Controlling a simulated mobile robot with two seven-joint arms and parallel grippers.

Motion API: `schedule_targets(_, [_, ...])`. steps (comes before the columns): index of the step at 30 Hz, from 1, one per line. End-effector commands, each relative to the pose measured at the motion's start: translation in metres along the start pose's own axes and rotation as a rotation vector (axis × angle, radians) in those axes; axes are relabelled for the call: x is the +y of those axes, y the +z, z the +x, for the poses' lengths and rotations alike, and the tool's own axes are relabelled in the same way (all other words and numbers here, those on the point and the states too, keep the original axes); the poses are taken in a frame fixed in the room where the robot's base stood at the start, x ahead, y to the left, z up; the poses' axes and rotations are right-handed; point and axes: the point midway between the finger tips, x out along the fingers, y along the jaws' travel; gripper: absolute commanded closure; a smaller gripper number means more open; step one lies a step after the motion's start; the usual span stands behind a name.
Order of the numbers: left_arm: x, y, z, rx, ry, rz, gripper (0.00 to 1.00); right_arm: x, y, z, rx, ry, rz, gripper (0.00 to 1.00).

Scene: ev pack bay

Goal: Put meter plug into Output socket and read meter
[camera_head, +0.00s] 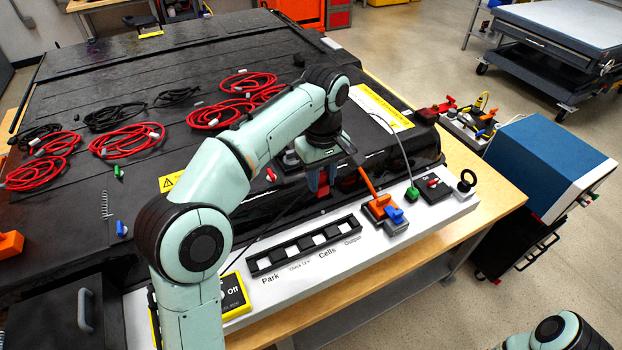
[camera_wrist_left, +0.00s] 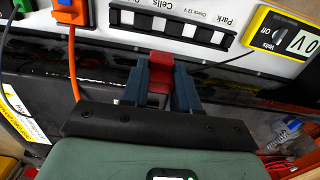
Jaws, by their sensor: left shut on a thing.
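My left gripper (camera_head: 320,186) is shut on a red plug (camera_wrist_left: 159,75), which I take to be the meter plug. It hangs over the pack's dark front edge, behind the socket strip (camera_head: 304,246). The strip has several sockets, labelled Park, Check 12 V, Cells and Output. The Output socket (camera_head: 347,226) is at the strip's right end in the head view, apart from the plug. The strip also shows in the left wrist view (camera_wrist_left: 172,27). The yellow meter (camera_wrist_left: 282,40) reads 0 V; in the head view the meter (camera_head: 236,296) is partly hidden by my arm. My right gripper is out of view.
An orange and blue connector block (camera_head: 385,213) with an orange cable stands right of the strip. Coiled red cables (camera_head: 127,140) lie on the pack. A blue cabinet (camera_head: 545,165) stands right.

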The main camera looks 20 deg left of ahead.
Motion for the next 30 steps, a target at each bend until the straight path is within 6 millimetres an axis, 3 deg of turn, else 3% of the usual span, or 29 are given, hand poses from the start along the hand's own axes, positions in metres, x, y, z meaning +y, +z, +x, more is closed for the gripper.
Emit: schedule_targets(30, [0.08,0.001,0.0,0.0,0.0,0.0,1.0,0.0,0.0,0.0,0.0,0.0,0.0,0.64])
